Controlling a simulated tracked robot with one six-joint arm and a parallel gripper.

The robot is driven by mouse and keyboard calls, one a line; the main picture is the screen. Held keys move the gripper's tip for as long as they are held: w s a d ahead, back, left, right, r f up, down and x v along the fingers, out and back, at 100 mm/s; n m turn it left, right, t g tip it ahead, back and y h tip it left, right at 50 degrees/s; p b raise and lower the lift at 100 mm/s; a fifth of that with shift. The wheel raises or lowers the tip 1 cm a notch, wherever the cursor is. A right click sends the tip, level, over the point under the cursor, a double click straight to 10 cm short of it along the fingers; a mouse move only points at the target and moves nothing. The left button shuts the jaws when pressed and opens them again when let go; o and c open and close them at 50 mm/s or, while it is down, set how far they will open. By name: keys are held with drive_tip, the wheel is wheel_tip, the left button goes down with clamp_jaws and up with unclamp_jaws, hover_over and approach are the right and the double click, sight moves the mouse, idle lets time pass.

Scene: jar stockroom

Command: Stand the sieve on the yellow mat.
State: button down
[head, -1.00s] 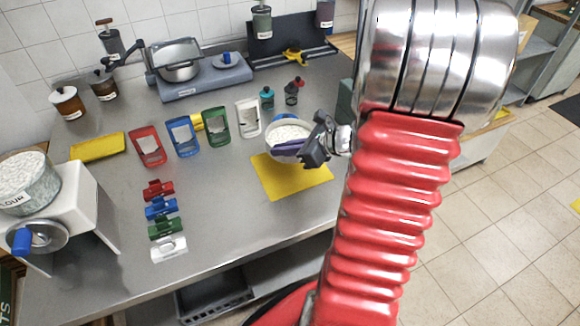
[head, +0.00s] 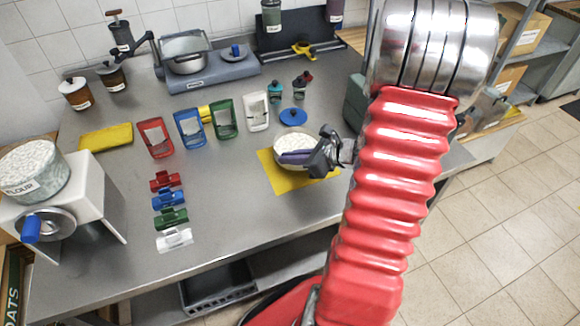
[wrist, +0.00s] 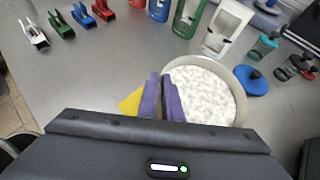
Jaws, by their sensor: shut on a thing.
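The sieve (head: 291,142) is a round, pale-rimmed vessel with a speckled white inside. It is upright over the back part of the yellow mat (head: 290,184), and I cannot tell whether it touches it. My gripper (head: 296,157) has purple fingers shut on the sieve's near wall, and it reaches in from the right in the head view. In the wrist view the fingers of my gripper (wrist: 162,98) straddle the rim of the sieve (wrist: 207,90). Only a corner of the yellow mat (wrist: 131,102) shows there; the sieve and gripper hide much of the rest.
A blue disc (head: 293,117) lies just behind the sieve. Small bottles (head: 301,88) and a row of coloured slotted stands (head: 224,120) are behind and left. Coloured clips (head: 169,208) lie left on the grey counter. The counter between clips and mat is clear.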

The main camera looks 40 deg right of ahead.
sight(292, 167)
drive_tip(key=shift+f, duration=2.05)
drive_tip(key=c, duration=1.9)
unclamp_jaws()
drive_tip(key=shift+c, duration=0.2)
drive_tip(key=shift+s, duration=0.1)
drive_tip(key=v, duration=1.2)
